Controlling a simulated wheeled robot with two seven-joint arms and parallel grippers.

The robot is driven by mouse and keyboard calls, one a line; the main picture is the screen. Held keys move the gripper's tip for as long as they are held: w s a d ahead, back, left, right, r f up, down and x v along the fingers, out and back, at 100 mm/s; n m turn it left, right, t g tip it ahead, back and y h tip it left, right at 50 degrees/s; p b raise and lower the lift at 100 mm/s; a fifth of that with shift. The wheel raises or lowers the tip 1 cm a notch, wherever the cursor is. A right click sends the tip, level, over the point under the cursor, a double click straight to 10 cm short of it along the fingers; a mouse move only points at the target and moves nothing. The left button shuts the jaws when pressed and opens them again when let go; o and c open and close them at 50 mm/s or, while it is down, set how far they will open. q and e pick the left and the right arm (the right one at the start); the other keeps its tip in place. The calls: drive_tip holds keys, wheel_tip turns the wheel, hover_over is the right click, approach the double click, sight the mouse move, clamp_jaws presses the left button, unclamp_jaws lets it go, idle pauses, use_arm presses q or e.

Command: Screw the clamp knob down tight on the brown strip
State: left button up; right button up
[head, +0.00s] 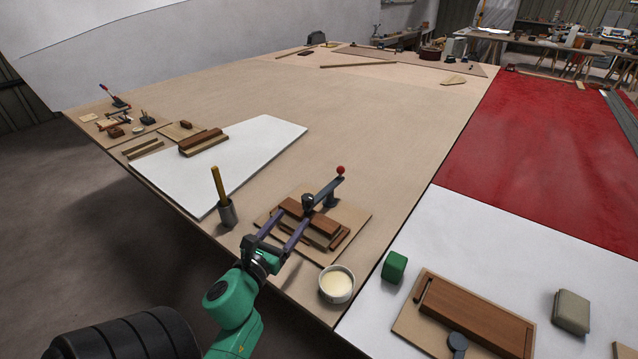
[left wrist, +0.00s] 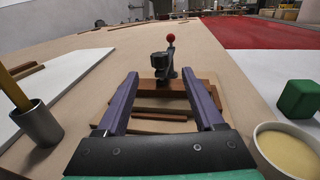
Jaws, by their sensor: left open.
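The clamp stands on a wooden base board (head: 355,222), with a dark clamp knob (head: 307,202) and an arm ending in a red ball (head: 340,170). The brown strip (head: 318,222) lies under the knob on a paler block. My left gripper (head: 292,217) is open, its two purple fingers reaching toward the clamp from the near side. In the left wrist view the knob (left wrist: 160,61) shows beyond and between the fingertips, with nothing held. The exact gap from fingers to knob is hard to tell. My right gripper is not in view.
A grey cup with a yellow stick (head: 227,212) stands left of the gripper. A bowl of cream-coloured stuff (head: 337,284) stands close on the right, beside a green block (head: 394,266). A brown block on a board (head: 475,312) lies lower right.

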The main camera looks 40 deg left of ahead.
sight(310, 194)
use_arm(q)
drive_tip(key=x, duration=0.2)
drive_tip(key=p+x, duration=0.1)
drive_tip(key=x, duration=0.1)
drive_tip(key=r+x, duration=0.1)
drive_tip(key=x, duration=0.5)
drive_tip(key=p+x, duration=0.1)
drive_tip(key=x, duration=0.1)
drive_tip(key=shift+w+f, duration=0.3)
drive_tip(key=shift+f, duration=0.1)
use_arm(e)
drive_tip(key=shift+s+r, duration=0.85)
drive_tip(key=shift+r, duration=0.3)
use_arm(q)
clamp_jaws()
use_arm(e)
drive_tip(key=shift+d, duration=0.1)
